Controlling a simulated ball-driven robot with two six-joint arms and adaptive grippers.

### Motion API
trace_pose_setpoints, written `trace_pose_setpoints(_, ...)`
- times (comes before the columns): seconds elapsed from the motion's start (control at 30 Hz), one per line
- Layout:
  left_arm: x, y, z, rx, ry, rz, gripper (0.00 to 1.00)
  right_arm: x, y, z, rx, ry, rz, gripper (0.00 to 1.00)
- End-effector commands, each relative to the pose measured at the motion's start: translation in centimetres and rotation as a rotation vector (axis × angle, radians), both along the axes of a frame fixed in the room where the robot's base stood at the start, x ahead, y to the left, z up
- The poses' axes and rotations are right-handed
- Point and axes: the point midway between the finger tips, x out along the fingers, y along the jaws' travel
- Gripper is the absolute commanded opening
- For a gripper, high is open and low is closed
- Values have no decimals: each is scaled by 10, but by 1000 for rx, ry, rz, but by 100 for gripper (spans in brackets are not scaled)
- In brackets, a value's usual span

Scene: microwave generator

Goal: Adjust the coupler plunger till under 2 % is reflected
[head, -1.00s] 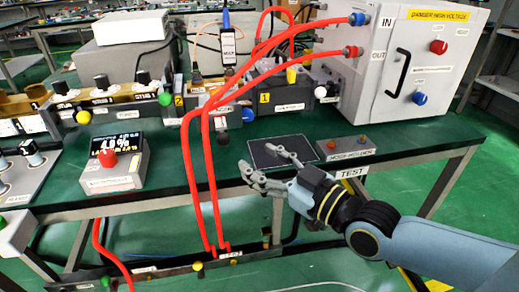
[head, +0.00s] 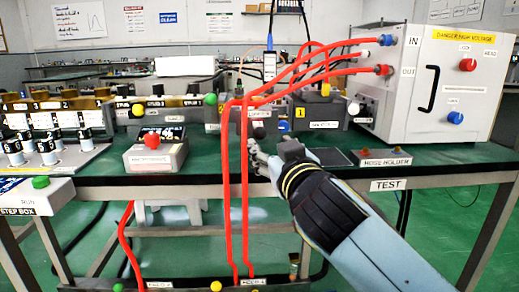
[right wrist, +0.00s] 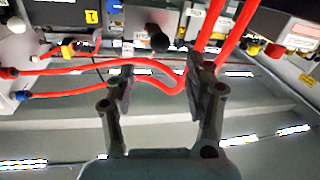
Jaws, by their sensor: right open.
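My right gripper (head: 261,156) is open and empty in the head view, low in front of the bench instruments and just right of two upright red hoses (head: 235,190). In the right wrist view its two spread fingers (right wrist: 161,78) show, with a dark round knob (right wrist: 157,38) beyond them and apart from them. A dark knob also shows just above the gripper in the head view (head: 258,133). I cannot tell which knob is the coupler plunger. The meter box (head: 157,157) with a lit display and red button stands at left; its digits are not legible. My left gripper is not in view.
A white high-voltage cabinet (head: 437,85) stands at right, with red hoses running from it leftward. The knob row at left (head: 45,135) and a green knob (head: 211,99) stand along the instruments.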

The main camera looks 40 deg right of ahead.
Motion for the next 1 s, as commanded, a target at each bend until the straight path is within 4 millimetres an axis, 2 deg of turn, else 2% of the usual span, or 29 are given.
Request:
trace_pose_setpoints(0.3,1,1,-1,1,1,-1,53,57,-21,2,-4,-2,2,53)
trace_pose_setpoints(0.5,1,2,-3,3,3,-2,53,84,-31,1,-2,0,1,53)
trace_pose_setpoints(0.67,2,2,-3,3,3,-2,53,93,-34,1,0,2,2,53)
trace_pose_setpoints(0.9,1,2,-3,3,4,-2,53,93,-35,1,-1,1,2,53)
trace_pose_setpoints(1.0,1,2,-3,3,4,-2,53,93,-35,1,-1,1,2,41)
